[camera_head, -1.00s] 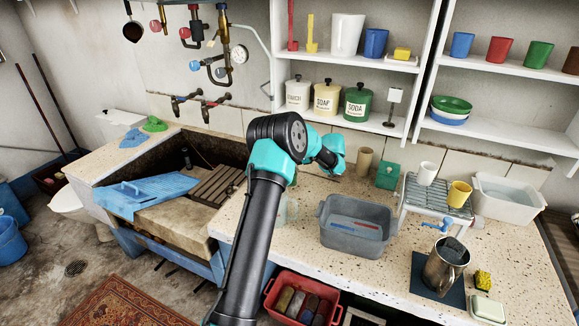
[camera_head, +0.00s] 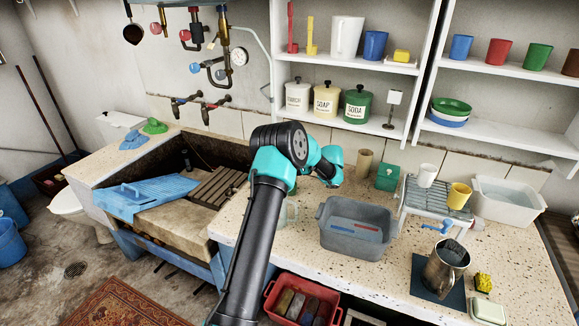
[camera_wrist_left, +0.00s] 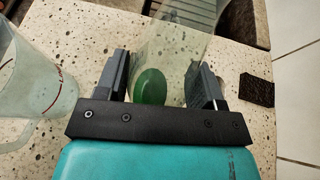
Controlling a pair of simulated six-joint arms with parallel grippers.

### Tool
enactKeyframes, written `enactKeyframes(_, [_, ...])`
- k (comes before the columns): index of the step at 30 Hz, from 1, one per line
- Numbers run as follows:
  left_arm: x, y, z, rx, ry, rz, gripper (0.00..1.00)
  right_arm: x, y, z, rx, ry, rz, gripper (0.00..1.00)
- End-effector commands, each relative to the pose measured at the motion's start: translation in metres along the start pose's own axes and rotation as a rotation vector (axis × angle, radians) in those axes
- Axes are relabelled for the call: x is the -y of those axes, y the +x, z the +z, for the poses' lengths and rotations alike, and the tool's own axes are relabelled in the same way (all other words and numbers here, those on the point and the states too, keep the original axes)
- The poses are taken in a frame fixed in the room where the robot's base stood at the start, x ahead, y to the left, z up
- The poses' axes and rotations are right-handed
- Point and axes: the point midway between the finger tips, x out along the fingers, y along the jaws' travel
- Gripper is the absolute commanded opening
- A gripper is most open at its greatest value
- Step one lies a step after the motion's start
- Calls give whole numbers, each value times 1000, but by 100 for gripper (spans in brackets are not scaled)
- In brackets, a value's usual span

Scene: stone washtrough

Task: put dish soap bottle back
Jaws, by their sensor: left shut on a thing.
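In the left wrist view, my left gripper (camera_wrist_left: 162,88) is shut on a clear, see-through bottle (camera_wrist_left: 178,40) with a green round end (camera_wrist_left: 150,86) between the fingers. I take this for the dish soap bottle. The speckled stone counter (camera_wrist_left: 85,30) is behind it. In the head view, my left arm reaches over the counter (camera_head: 395,262), and its wrist and elbow hide the fingers and bottle. My right gripper is not in view.
A clear jug with red marks (camera_wrist_left: 35,90) stands close left of the gripper in the wrist view. The trough (camera_head: 165,215) is left.

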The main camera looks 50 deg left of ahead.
Motion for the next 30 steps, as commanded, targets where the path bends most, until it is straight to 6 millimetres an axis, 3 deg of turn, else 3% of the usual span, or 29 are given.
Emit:
enactKeyframes(3, [0,1,-2,1,0,0,29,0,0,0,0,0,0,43])
enactKeyframes(4, [0,1,-3,0,0,0,64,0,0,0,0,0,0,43])
enactKeyframes(11, [0,1,-2,0,0,0,86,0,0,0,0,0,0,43])
enactKeyframes(22, [0,-1,1,0,0,-1,88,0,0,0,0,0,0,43])
enactKeyframes(30, [0,-35,0,-1,0,-3,88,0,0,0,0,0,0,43])
